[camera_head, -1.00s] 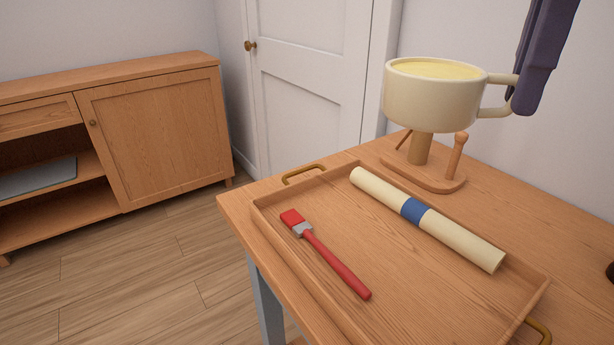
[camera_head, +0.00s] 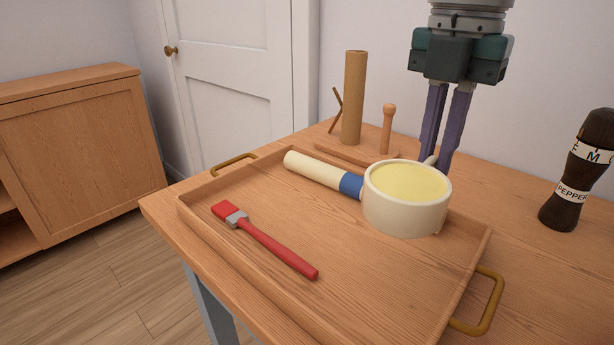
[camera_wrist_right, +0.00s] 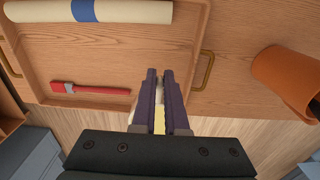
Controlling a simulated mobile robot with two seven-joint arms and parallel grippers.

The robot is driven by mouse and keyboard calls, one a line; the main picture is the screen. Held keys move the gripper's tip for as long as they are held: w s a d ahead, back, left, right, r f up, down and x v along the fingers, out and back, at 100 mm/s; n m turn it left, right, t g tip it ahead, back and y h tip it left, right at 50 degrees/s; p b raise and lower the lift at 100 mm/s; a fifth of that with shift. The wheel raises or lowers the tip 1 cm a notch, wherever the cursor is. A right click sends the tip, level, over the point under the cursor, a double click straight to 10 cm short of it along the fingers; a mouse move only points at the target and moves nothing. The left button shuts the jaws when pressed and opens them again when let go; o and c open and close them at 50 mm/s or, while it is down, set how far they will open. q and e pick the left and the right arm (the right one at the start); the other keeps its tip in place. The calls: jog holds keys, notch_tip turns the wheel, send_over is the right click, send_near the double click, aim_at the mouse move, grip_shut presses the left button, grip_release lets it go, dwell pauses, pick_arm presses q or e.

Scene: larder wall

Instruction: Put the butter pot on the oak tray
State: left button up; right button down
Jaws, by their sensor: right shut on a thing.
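The butter pot (camera_head: 405,212) is a round cream pot with yellow butter inside. In the head view it is upright over the right part of the oak tray (camera_head: 350,322), in front of the cream roll. Whether its base touches the tray, I cannot tell. My right gripper (camera_head: 437,165) points down behind the pot, shut on its handle, which is mostly hidden. In the right wrist view the gripper (camera_wrist_right: 160,75) hides most of the pot; the tray (camera_wrist_right: 120,65) lies beyond the fingers. My left gripper is not in view.
On the tray lie a red brush (camera_head: 265,240) and a cream roll (camera_head: 315,170) with a blue band, partly hidden by the pot. A wooden stand (camera_head: 354,100) is behind the tray, a dark pepper mill (camera_head: 580,170) to its right. The tray's front middle is clear.

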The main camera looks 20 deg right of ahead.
notch_tip(320, 180, down, 11)
jog(key=shift+r+b, duration=0.1)
jog(key=shift+b, duration=0.5)
jog(key=c, duration=1.4)
grip_release()
jog(key=o, duration=0.5)
jog(key=shift+c, duration=0.2)
notch_tip(320, 180, up, 11)
jog(key=shift+r+p, duration=0.15)
jog(key=shift+p, duration=0.6)
jog(key=shift+r, duration=0.4)
